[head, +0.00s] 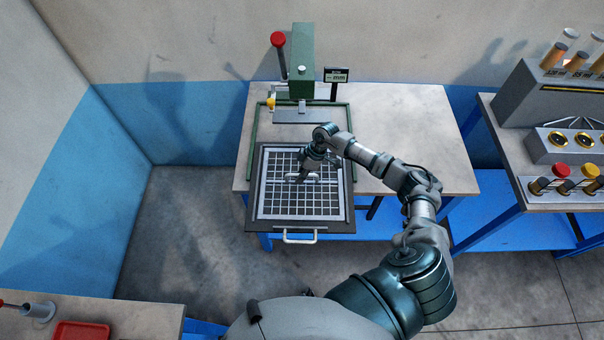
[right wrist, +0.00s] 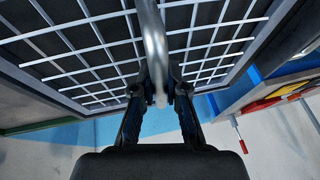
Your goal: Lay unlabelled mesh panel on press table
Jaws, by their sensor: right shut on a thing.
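The mesh panel (head: 270,205), a pale square grid in a light frame, lies over the dark tray (head: 347,226) at the front of the press table (head: 410,120). I see no label on it. My right gripper (head: 304,172) is shut on the metal bar handle (head: 314,180) near the panel's middle. In the right wrist view the handle (right wrist: 153,45) passes between the fingers (right wrist: 160,95), with the grid (right wrist: 90,50) behind. I cannot tell whether the panel touches the tray. My left gripper is not in view.
A front handle (head: 299,238) overhangs the table edge. The table's right side is clear. Another bench (head: 520,165) stands right.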

